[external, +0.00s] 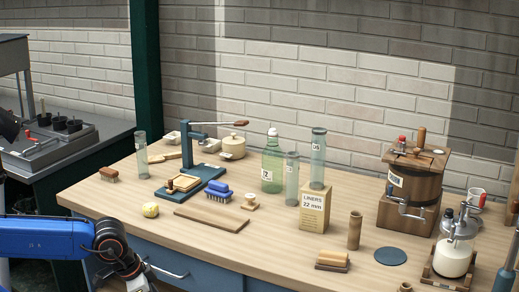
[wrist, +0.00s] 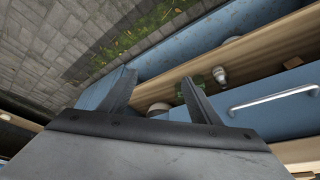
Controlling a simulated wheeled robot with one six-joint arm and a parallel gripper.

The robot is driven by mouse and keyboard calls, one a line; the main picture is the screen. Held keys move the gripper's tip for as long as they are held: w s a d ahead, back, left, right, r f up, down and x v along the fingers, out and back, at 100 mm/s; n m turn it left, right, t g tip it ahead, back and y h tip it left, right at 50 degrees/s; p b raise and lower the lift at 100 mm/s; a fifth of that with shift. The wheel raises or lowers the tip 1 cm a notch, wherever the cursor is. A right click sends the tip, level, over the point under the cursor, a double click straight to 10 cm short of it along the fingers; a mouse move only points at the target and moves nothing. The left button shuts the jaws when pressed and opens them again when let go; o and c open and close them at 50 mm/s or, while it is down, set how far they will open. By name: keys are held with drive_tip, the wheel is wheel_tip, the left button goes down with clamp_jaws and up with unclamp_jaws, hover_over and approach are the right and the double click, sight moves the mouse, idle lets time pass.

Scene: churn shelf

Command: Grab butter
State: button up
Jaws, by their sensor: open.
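No thing is clearly marked as butter. A small round pale-yellow lump (external: 150,210) on the front left of the wooden bench (external: 283,250) looks most like it. A tan block (external: 333,258) on a darker base near the front could be a brush or a mould; I cannot tell. My gripper (wrist: 158,80) is open and empty in the wrist view, its two dark fingers spread apart. In the external view my arm is at the lower left, in front of the bench, below the lump, and its fingers are not clearly visible. The lump is not recognisable in the wrist view.
Near the lump are a brown board (external: 211,218), a blue brush (external: 217,192), a brown brush (external: 108,174) and a blue press (external: 190,180). A green bottle (external: 272,167), a liners box (external: 314,208) and a churn (external: 411,185) stand farther right. A drawer handle (wrist: 274,101) sticks out.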

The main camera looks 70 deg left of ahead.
drive_tip(key=w+a+r+n+g, duration=0.1)
drive_tip(key=w+a+r+n, duration=0.25)
drive_tip(key=a+r, duration=0.45)
wheel_tip(320, 180, up, 21)
drive_tip(key=n+g, duration=0.4)
drive_tip(key=n, duration=0.3)
hover_over(150, 205)
drive_tip(key=shift+m, duration=0.25)
wheel_tip(150, 205, down, 11)
drive_tip(key=shift+s+a+f, duration=0.1)
drive_tip(key=shift+a+f, duration=0.05)
drive_tip(key=shift+f, duration=2.9)
drive_tip(key=c, duration=1.2)
